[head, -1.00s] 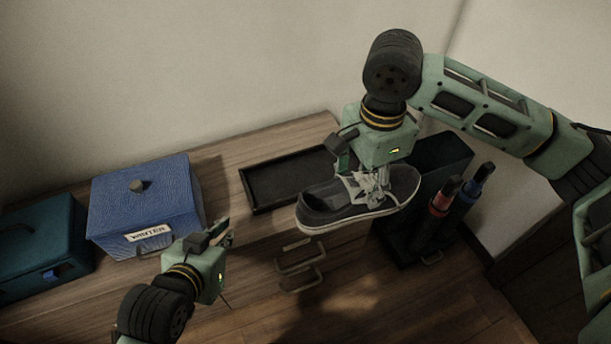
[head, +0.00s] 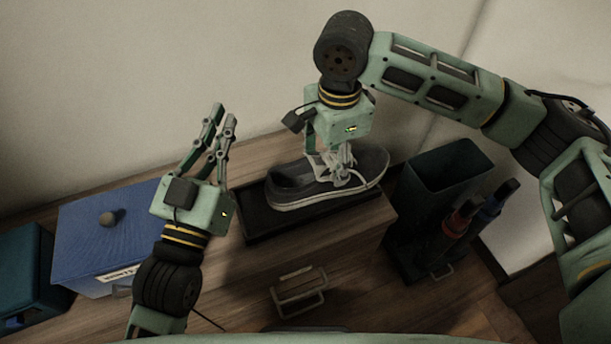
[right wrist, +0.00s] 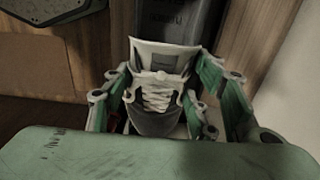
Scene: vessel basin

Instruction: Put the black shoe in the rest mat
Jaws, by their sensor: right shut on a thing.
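The black shoe (head: 335,184), dark grey with a white sole and pale laces, is level over the rest mat (head: 262,223), a black shallow tray on the cabinet top. I cannot tell whether its sole touches the mat. My right gripper (head: 326,153) is shut on the shoe near its tongue and laces. In the right wrist view, the shoe's laces and tongue (right wrist: 160,88) show between the fingers. My left gripper (head: 225,112) is empty and open, its fingers pointing up, left of the mat. The shoe hides much of the mat.
A blue lidded box (head: 85,235) stands on the cabinet left of my left gripper, with a dark teal case (head: 28,268) beyond it. A dark bin (head: 445,172) and red and blue umbrellas (head: 462,218) stand to the right. The wall is close behind the cabinet.

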